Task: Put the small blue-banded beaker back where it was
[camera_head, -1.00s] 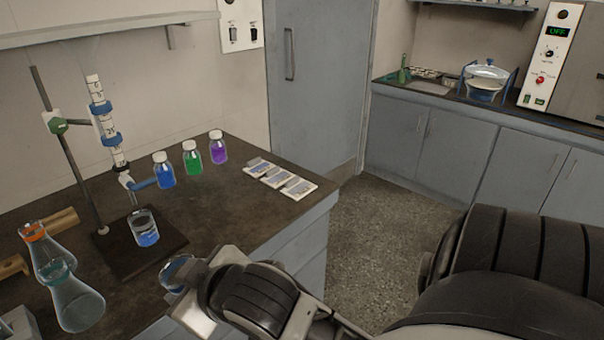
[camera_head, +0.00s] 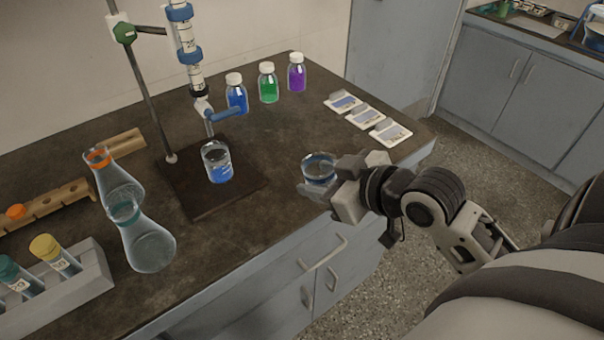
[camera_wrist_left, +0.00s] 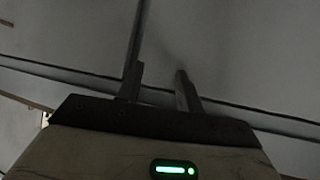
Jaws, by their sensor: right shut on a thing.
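The small blue-banded beaker (camera_head: 319,167) is a short clear glass. My right gripper (camera_head: 335,182) is shut on it at the bench's front edge, right of the burette stand. The fingers cover part of its right side. I cannot tell whether its base touches the bench. Another clear beaker (camera_head: 217,163) with blue at its lower part stands upright on the stand's dark base under the burette. In the left wrist view my left gripper (camera_wrist_left: 158,85) has its two fingers apart with nothing between them. It is not in the head view.
The burette stand (camera_head: 152,90) rises at the back left. Blue (camera_head: 237,97), green (camera_head: 268,86) and purple (camera_head: 296,75) bottles stand behind. Flat packets (camera_head: 368,118) lie to the right. Flasks (camera_head: 147,243) and a tube rack (camera_head: 75,293) stand left. The bench between beaker and packets is clear.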

